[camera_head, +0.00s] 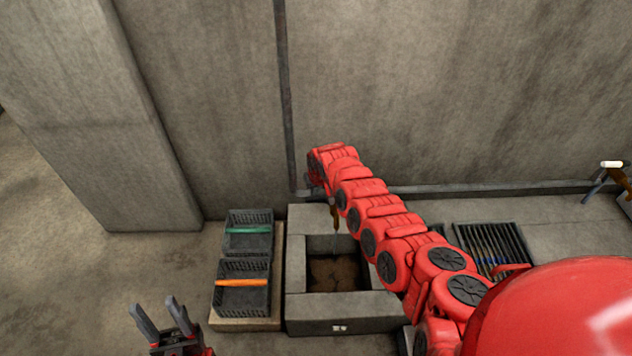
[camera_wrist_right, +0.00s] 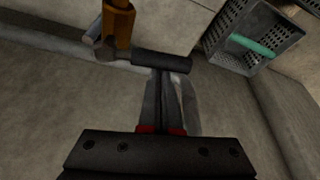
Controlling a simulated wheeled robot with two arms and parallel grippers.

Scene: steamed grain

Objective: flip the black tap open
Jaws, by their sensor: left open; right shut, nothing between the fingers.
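The black tap handle (camera_wrist_right: 161,62) shows in the right wrist view as a short bar joined to a brass-coloured tap body (camera_wrist_right: 118,24). My right gripper (camera_wrist_right: 162,78) is shut and empty; its fingertips reach the bar's underside in the picture, but I cannot tell if they touch. In the head view the brass tap (camera_head: 334,214) hangs over the stone basin (camera_head: 340,311), and my red right arm largely hides the handle and right gripper. My left gripper (camera_head: 155,306) is open and empty at the lower left, away from the tap.
Two dark baskets stand left of the basin, one with a green item (camera_head: 249,230), one with an orange item (camera_head: 243,283). A black grate (camera_head: 492,248) lies right of the basin. The concrete wall (camera_head: 400,90) with pipes stands behind. Floor at the left is clear.

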